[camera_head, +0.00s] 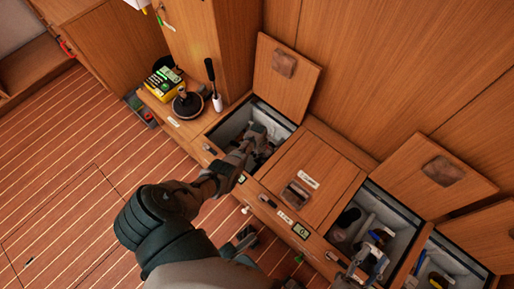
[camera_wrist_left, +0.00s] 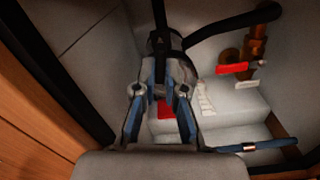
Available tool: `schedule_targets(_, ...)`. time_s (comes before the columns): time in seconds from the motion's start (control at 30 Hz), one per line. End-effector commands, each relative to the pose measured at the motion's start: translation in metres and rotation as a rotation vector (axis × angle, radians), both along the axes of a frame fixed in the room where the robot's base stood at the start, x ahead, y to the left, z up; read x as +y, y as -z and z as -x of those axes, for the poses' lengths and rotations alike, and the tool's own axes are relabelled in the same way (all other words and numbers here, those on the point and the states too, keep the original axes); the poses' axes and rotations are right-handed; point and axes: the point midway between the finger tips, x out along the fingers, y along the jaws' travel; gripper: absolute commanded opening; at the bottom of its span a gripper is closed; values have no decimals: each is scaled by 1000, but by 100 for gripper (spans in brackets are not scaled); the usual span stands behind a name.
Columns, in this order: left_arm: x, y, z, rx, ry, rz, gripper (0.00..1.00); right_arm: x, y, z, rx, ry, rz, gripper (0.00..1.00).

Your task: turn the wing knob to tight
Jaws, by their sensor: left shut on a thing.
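My left gripper (camera_head: 259,139) reaches down into the open locker (camera_head: 233,124) at the back of the bench. In the left wrist view its fingers (camera_wrist_left: 161,84) close together at the grey and black fitting (camera_wrist_left: 166,43), which has dark hoses. They are shut on what appears to be its wing knob, mostly hidden by the fingers. I cannot read the knob's angle or any tight mark. My right gripper (camera_head: 367,262) is at the lower right, over another open locker; its jaws are too small to read.
A brass valve with a red handle (camera_wrist_left: 232,69) stands right of the fitting. An open lid (camera_head: 287,80) leans behind the left locker. A closed hatch (camera_head: 313,178) lies between the lockers.

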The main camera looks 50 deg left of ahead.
Motion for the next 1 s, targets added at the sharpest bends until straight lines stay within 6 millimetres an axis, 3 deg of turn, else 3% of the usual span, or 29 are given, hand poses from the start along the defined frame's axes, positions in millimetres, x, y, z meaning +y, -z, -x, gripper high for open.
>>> schedule_targets(0.63,1,-2,-3,-8,53,-4,0,0,4,-3,22,0,6,40)
schedule_targets(0.67,1,-2,-3,-8,53,-4,15,0,4,-3,22,0,6,40)
schedule_targets(0.73,1,-1,-3,-8,52,-4,33,0,4,-3,22,0,6,40)
schedule_targets(1.0,0,-1,-1,-4,51,-1,35,0,3,-3,19,0,6,40)
